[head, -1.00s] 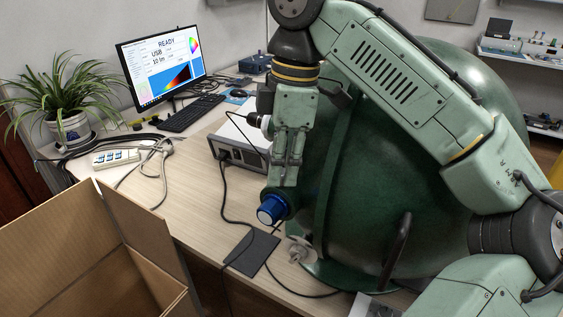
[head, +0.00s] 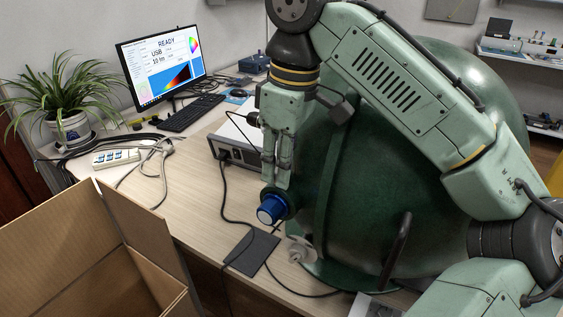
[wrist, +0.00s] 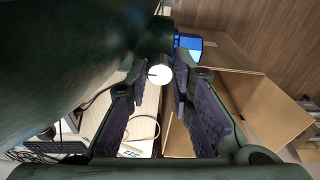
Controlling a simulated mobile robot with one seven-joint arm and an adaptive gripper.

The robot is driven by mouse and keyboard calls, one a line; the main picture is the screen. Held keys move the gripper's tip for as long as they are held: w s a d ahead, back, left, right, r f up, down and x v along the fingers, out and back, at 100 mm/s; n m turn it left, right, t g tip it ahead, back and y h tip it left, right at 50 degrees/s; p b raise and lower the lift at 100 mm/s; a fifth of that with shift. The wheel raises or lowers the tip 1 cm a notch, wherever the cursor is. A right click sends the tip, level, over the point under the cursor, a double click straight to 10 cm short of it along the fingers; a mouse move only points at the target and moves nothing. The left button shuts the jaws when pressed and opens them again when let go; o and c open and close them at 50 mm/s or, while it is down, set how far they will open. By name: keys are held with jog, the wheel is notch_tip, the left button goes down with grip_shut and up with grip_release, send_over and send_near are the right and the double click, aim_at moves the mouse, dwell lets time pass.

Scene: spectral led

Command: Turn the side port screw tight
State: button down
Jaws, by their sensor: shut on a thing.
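The large dark green sphere (head: 370,170) stands on the desk and carries a side port with a blue cylindrical part (head: 269,210) pointing to the front left. My gripper (head: 278,184) points down, with its fingertips just above this port. In the wrist view, my gripper (wrist: 157,88) has its purple-padded fingers closed at the tips around a small pale round screw head (wrist: 158,74) with a dark line on it. The blue part (wrist: 188,42) shows just beyond the right finger. The screw is hidden behind the fingers in the head view.
An open cardboard box (head: 85,250) stands at the front left. A grey instrument box (head: 236,143) with a black cable is behind my gripper. A pale grey fitting (head: 300,249) sits low beside the sphere. A dark handle (head: 395,251) sticks out at its front.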

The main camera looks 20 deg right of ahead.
jog(key=shift+m, duration=1.8)
jog(key=shift+s+m+h, duration=0.1)
jog(key=shift+m+h, duration=0.2)
jog(key=shift+m, duration=1.4)
jog(key=m, duration=0.3)
jog(key=shift+h, duration=0.3)
jog(key=c, duration=1.3)
grip_release()
jog(key=shift+a, duration=0.1)
jog(key=shift+c, duration=0.2)
